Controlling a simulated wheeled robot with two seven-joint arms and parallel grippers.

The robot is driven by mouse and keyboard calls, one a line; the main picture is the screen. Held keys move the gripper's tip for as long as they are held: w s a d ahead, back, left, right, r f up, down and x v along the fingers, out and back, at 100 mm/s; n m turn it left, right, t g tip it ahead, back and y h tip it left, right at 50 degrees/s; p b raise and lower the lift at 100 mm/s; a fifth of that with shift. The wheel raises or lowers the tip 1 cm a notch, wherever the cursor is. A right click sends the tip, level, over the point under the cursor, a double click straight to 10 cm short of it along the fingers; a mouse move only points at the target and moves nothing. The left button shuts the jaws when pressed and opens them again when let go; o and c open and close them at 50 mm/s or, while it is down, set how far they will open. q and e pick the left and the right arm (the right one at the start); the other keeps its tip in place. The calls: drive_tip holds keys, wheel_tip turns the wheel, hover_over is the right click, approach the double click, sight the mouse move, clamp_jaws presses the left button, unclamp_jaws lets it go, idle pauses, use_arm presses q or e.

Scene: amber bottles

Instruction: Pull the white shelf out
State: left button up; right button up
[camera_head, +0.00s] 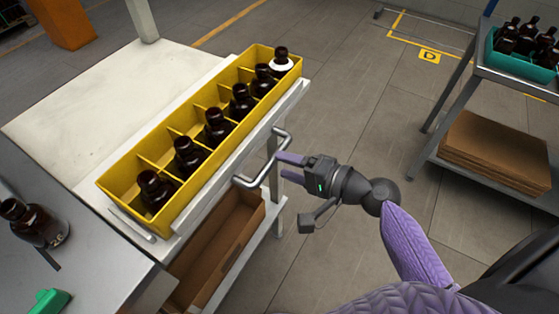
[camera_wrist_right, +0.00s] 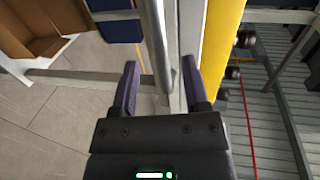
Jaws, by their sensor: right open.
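The white shelf (camera_head: 287,103) carries a long yellow divided bin (camera_head: 118,198) and has a grey metal bar handle (camera_head: 262,178) on its front side. My right gripper (camera_head: 280,164) is open at the handle, its purple fingers pointing toward the shelf. In the right wrist view the handle bar (camera_wrist_right: 154,45) runs between the two spread fingers (camera_wrist_right: 160,85), with gaps visible beside it. The shelf's edge and the yellow bin (camera_wrist_right: 224,45) show to the right there. My left gripper is not in view.
Several amber bottles (camera_head: 215,128) stand in the bin, one with a white ring. A pale table top (camera_head: 90,110) lies behind. A cardboard box (camera_head: 220,250) sits below. At right, a metal cart holds a teal crate (camera_head: 520,66) and cardboard (camera_head: 490,150). Floor between is clear.

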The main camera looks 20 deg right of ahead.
drive_tip(key=v, duration=0.7)
drive_tip(key=shift+s, duration=0.2)
drive_tip(key=shift+d, duration=0.15)
drive_tip(key=s+d+f+n+g+h, duration=0.1)
drive_tip(key=s+f+g+h, duration=0.25)
drive_tip(key=f, duration=0.95)
drive_tip(key=s+d+f+n+g+h, duration=0.1)
drive_tip(key=s+f+g+h, duration=0.3)
drive_tip(key=f, duration=0.9)
drive_tip(key=s+a+f+n+g+h, duration=0.1)
drive_tip(key=s+f+n+g, duration=0.1)
drive_tip(key=s+f+n, duration=0.3)
drive_tip(key=s+a+f+n+g+h, duration=0.1)
drive_tip(key=s+f+n, duration=0.5)
drive_tip(key=s, duration=0.8)
drive_tip(key=shift+s+a+f+g+b, duration=0.3)
drive_tip(key=shift+a+g+b, duration=0.2)
drive_tip(key=shift+a, duration=0.2)
